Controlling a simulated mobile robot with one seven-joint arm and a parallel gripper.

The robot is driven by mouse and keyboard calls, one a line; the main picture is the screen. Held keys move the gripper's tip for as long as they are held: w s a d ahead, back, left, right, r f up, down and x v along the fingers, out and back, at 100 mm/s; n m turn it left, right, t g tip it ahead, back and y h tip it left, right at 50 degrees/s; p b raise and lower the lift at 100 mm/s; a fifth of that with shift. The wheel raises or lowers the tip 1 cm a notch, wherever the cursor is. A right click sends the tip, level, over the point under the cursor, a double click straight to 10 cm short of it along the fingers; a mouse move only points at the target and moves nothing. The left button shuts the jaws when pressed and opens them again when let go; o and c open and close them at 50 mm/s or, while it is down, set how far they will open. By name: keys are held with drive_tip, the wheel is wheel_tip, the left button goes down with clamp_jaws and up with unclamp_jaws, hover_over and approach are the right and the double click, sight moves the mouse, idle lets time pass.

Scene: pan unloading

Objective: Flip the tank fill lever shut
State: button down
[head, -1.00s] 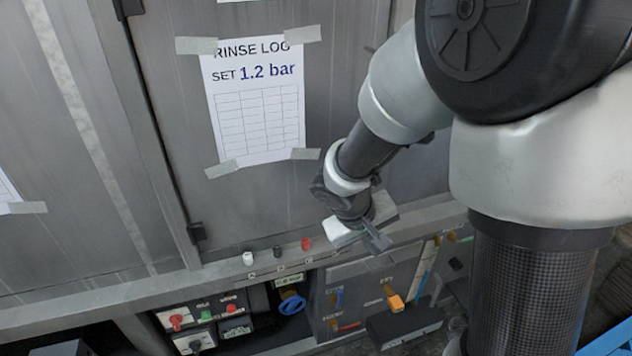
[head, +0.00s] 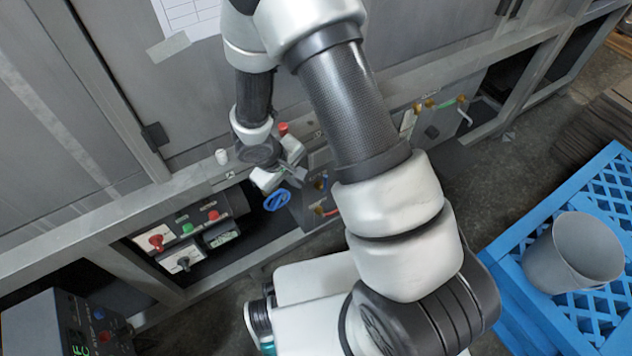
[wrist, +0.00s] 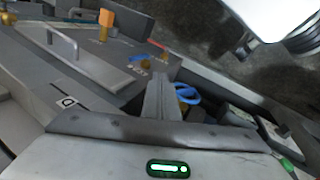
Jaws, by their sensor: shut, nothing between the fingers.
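Small levers sit on a grey panel (wrist: 90,68) beneath the counter; their labels are too small to read, so I cannot tell which is the tank fill lever. In the head view a blue lever (head: 322,181) and a red lever (head: 328,212) show beside my arm. In the wrist view there is a blue lever (wrist: 139,58) and an orange-handled valve (wrist: 106,19). My gripper (head: 299,176) is shut and empty, above and left of the levers in the head view. Its closed fingers also show in the wrist view (wrist: 162,92). My arm hides part of the panel.
A blue handwheel (head: 277,200) is just below my gripper. Left of it is a control box (head: 188,240) with red and green controls. More brass-fitted valves (head: 430,104) lie right of my arm. A grey bucket (head: 573,252) stands on a blue pallet (head: 490,240) at right.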

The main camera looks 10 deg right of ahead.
sight(325, 184)
drive_tip(key=w+d+f+b, duration=0.2)
drive_tip(key=w+d+f, duration=0.2)
drive_tip(key=f, duration=0.5)
drive_tip(key=d, duration=0.2)
drive_tip(key=shift+d+f+b, duration=0.15)
drive_tip(key=shift+d+b, duration=0.2)
